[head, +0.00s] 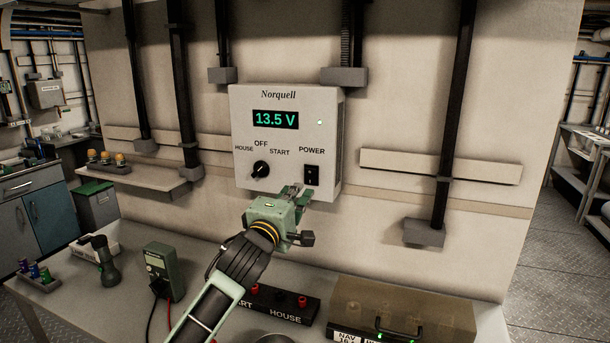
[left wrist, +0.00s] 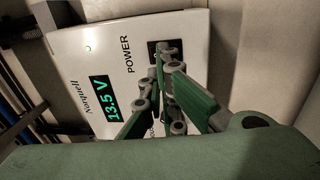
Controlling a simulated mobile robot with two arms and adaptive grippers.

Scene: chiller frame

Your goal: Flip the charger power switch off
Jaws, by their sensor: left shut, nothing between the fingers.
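The charger (head: 285,138) is a pale box marked Norquell on the wall. Its green display (head: 275,120) reads 13.5 V, and a small light on its face is lit. The black power switch (head: 312,175) sits at its lower right under the word POWER. My left gripper (head: 298,191) is shut and empty, just below and left of the switch in the head view. In the left wrist view the charger (left wrist: 125,70) is tilted, and the fingertips (left wrist: 166,50) overlap the switch, partly hiding it. I cannot tell whether they touch it. My right gripper is not in view.
A black selector knob (head: 261,169) is left of the switch. Below are a bench with a green meter (head: 163,270), a black terminal block (head: 284,303) with red posts and a lidded box (head: 400,308). Dark conduits run down the wall on both sides.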

